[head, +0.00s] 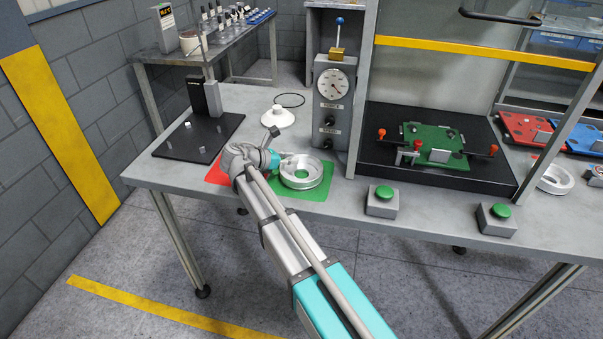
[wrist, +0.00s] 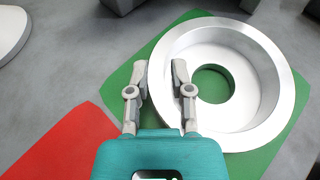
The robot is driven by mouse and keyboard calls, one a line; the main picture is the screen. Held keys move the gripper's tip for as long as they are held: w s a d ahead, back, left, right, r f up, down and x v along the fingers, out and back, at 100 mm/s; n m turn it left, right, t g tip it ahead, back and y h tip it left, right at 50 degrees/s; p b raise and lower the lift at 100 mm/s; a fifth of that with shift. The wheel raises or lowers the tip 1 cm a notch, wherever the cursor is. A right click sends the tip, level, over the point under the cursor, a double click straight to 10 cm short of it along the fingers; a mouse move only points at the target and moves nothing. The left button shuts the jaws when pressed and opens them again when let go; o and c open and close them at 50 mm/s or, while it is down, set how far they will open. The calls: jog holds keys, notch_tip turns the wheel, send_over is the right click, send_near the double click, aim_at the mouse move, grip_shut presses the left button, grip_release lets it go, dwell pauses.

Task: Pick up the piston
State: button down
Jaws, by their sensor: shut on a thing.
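The piston (wrist: 268,72) is a round silver metal part with a raised rim and a central hole. It rests on the green mat (wrist: 290,143) in the wrist view. In the head view the piston (head: 303,182) sits near the front edge of the bench. My gripper (wrist: 160,70) is shut on the piston's left wall, one finger outside the rim and the other inside it. In the head view my gripper (head: 284,160) reaches the piston from the left. Part of the green mat is hidden under the piston.
A red mat (head: 219,172) lies to the left. A black-based stand (head: 180,148) and a white disc-shaped part (head: 277,117) stand behind. A dial gauge press (head: 335,90) rises behind the piston. Green-button boxes (head: 381,206) stand to the right.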

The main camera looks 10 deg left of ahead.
jog(key=shift+r, duration=0.15)
dwell(0.3)
notch_tip(320, 180, up, 3)
jog(key=p, duration=0.3)
jog(key=shift+f, duration=0.2)
jog(key=s+d+r+p, duration=0.6)
jog(key=s+r+p, duration=0.4)
jog(key=s, duration=0.2)
jog(key=shift+s+d, duration=0.15)
jog(key=shift+s, duration=0.1)
jog(key=shift+d, duration=0.1)
dwell(0.6)
